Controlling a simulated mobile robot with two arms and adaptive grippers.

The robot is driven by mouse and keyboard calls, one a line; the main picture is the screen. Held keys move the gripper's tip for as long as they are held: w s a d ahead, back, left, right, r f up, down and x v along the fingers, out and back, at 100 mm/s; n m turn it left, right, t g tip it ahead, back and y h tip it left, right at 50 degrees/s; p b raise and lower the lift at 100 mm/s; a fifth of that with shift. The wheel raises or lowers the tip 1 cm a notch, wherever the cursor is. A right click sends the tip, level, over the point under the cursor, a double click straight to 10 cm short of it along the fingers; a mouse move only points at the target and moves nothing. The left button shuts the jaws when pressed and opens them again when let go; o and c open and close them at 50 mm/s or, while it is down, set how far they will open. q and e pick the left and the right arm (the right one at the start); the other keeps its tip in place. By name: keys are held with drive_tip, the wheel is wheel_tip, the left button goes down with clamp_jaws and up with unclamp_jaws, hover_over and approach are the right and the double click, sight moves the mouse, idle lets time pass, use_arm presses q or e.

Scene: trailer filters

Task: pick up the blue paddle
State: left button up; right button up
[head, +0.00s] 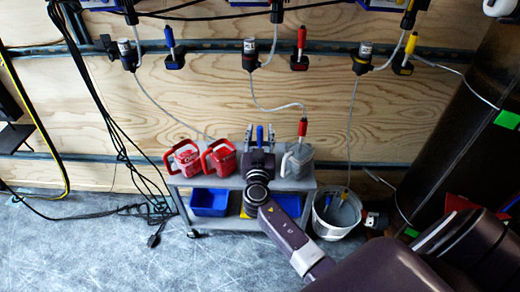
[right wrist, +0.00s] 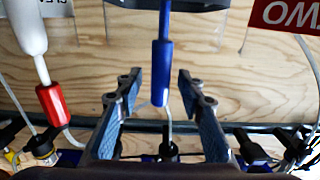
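A blue paddle (head: 260,134) stands upright at the back of the small grey cart (head: 302,184), between the red jugs and a grey jug. Its lower part is hidden behind my right gripper in the head view. My right gripper (head: 260,130) is open, with one finger on each side of the paddle. In the right wrist view the blue paddle (right wrist: 162,72) runs between the two spread fingers (right wrist: 160,100), with a visible gap on both sides. Nothing is gripped. My left gripper is not in view.
Two red jugs (head: 220,159) stand left of my gripper and a grey jug (head: 298,161) with a red-tipped hose stands right. A blue bin (head: 209,202) sits on the lower shelf. A white bucket (head: 335,228) is right of the cart. Cables hang at left.

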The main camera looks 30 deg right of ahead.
drive_tip(key=shift+c, duration=0.6)
clamp_jaws()
drive_tip(key=shift+r, duration=0.1)
